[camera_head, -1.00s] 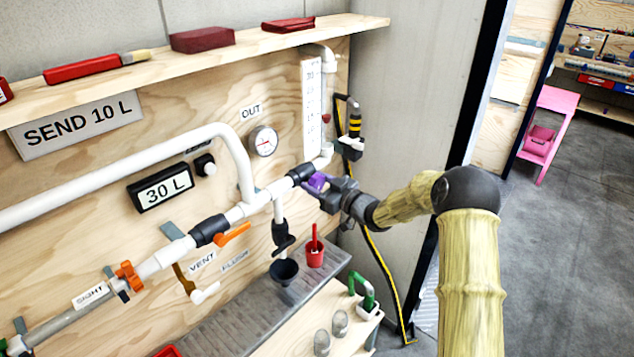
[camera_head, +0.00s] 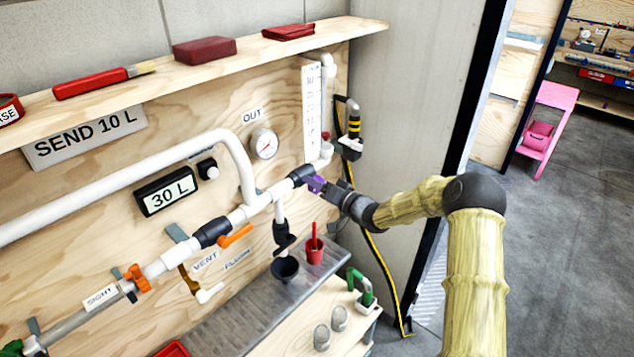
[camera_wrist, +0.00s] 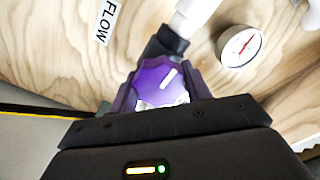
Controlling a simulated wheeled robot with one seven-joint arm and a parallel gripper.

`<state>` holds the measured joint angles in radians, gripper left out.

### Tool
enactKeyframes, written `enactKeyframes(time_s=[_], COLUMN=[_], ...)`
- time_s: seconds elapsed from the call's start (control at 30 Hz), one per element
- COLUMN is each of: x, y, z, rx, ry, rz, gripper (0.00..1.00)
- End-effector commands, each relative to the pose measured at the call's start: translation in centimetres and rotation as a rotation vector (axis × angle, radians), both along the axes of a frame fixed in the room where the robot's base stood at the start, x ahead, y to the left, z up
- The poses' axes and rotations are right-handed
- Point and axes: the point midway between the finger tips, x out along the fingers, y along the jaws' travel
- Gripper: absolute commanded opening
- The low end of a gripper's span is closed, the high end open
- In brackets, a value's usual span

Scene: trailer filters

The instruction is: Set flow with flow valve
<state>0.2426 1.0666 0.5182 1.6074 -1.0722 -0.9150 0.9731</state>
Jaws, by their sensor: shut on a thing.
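The flow valve has a purple knob with a white pointer line; the knob (camera_wrist: 162,82) sits between my fingers in the wrist view. It shows small and partly covered in the head view (camera_head: 315,184). Its black body (camera_head: 300,175) joins the white pipe. My gripper (camera_head: 326,188) is shut on the knob; in the wrist view its two fingers (camera_wrist: 162,95) flank it. A "FLOW" label (camera_wrist: 106,20) lies at the upper left of the wrist view. The flow scale (camera_head: 313,108) stands above the valve, with a small red piece near its bottom.
A round gauge (camera_head: 264,144) marked OUT is left of the scale. A display (camera_head: 165,191) reads 30 L, and a sign (camera_head: 84,136) reads SEND 10 L. A shelf (camera_head: 215,68) runs above.

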Motion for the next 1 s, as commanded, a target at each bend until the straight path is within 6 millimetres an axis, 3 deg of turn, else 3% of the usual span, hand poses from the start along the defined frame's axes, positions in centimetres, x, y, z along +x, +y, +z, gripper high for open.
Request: enactKeyframes(time_s=[0.7,0.73,0.8,0.83,1.0], x=[0.10,0.10,0.09,0.08,0.05], y=[-0.17,-0.17,-0.15,-0.14,-0.08], z=[0.00,0.00,-0.01,-0.01,-0.01], rx=[0.067,0.067,0.067,0.067,0.067], ry=[0.086,0.086,0.086,0.086,0.086], rz=[-0.004,-0.004,-0.003,-0.003,-0.001], gripper=[0.25,0.52,0.65,0.70,0.70])
